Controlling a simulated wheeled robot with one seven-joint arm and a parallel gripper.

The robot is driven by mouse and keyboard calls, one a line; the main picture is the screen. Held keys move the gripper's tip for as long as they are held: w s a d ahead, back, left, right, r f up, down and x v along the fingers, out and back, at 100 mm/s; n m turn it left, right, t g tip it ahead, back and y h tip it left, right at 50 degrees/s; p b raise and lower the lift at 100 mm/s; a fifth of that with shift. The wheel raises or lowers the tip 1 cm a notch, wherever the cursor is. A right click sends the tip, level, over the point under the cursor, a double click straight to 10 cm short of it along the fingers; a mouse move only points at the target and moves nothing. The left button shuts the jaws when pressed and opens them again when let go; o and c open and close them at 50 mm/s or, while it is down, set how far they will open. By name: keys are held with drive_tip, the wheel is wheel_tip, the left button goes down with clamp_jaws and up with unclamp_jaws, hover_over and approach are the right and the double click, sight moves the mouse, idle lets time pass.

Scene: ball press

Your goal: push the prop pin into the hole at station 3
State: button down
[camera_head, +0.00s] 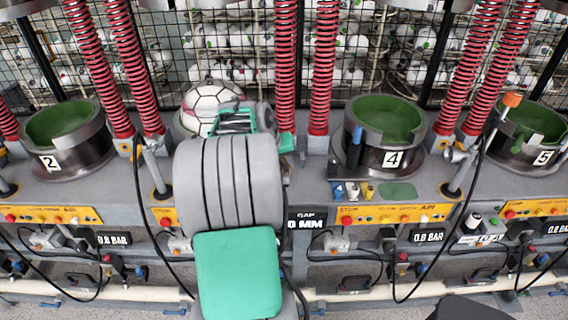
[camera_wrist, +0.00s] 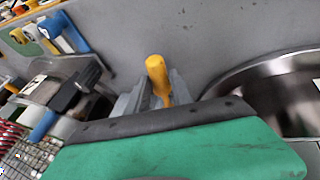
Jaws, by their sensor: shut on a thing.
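My gripper (camera_wrist: 155,98) shows in the wrist view, shut on an orange-yellow pin (camera_wrist: 156,72) that stands up between its two grey fingers. The pin's lower part is hidden by the fingers and my green wrist pad. A grey press surface lies beyond the pin. In the head view, my arm covers most of station 3, between stations 2 and 4, and the pin does not show. A white patterned ball (camera_head: 205,98) sits at station 3 behind my arm. I cannot see the hole in either view.
Station 4's cup (camera_head: 392,160) stands right of my arm, station 2's cup (camera_head: 65,160) left. A small rack with blue, white and yellow handles (camera_head: 352,190) is in front of station 4. A blue-handled tool (camera_wrist: 58,108) and a curved metal rim (camera_wrist: 250,92) flank my gripper.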

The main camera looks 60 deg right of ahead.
drive_tip(key=shift+w+d+p, duration=0.25)
drive_tip(key=shift+w+d, duration=0.2)
drive_tip(key=shift+d, duration=0.4)
drive_tip(key=shift+w+d+p, duration=0.25)
drive_tip(key=shift+w+d, duration=0.15)
drive_tip(key=shift+d, duration=0.4)
drive_tip(key=shift+w+d+p, duration=0.25)
drive_tip(key=shift+w+d, duration=0.2)
drive_tip(key=shift+d, duration=0.4)
drive_tip(key=shift+w+d, duration=0.15)
drive_tip(key=shift+d, duration=0.15)
drive_tip(key=shift+w+d+p, duration=0.3)
drive_tip(key=shift+d+p, duration=0.05)
drive_tip(key=shift+d, duration=0.3)
drive_tip(key=c, duration=1)
unclamp_jaws()
drive_tip(key=shift+c, duration=0.2)
drive_tip(key=b+v, duration=0.1)
drive_tip(key=v, duration=0.6)
drive_tip(key=shift+a+r, duration=0.2)
drive_tip(key=shift+r, duration=0.15)
